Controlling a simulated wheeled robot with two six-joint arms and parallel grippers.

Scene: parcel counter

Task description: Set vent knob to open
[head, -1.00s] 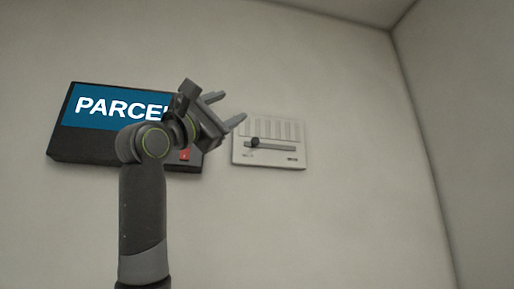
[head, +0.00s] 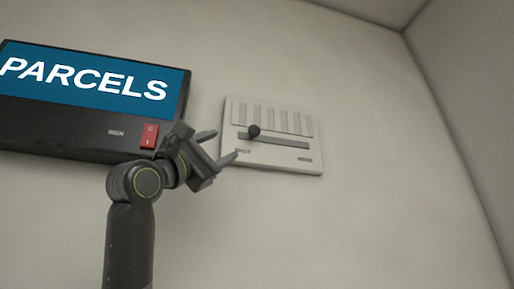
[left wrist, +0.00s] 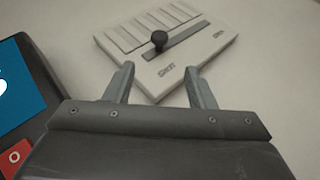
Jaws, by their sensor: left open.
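The vent panel (head: 290,163) is a pale plate on the wall with several vertical slats and a dark horizontal slot (head: 285,142). The black round vent knob (head: 254,130) sits near the left end of the slot; small labels below the slot are too blurred to read surely. In the left wrist view the knob (left wrist: 159,39) is ahead of the fingers, in the slot's left part. My left gripper (head: 221,146) is open and empty, beside the panel's left edge, below and left of the knob, apart from it. My right gripper is in neither view.
A dark sign box (head: 60,130) reading PARCELS, with a red switch (head: 149,136), is on the wall left of the panel, close behind my left wrist. Bare wall lies right of and below the panel, up to the room's corner.

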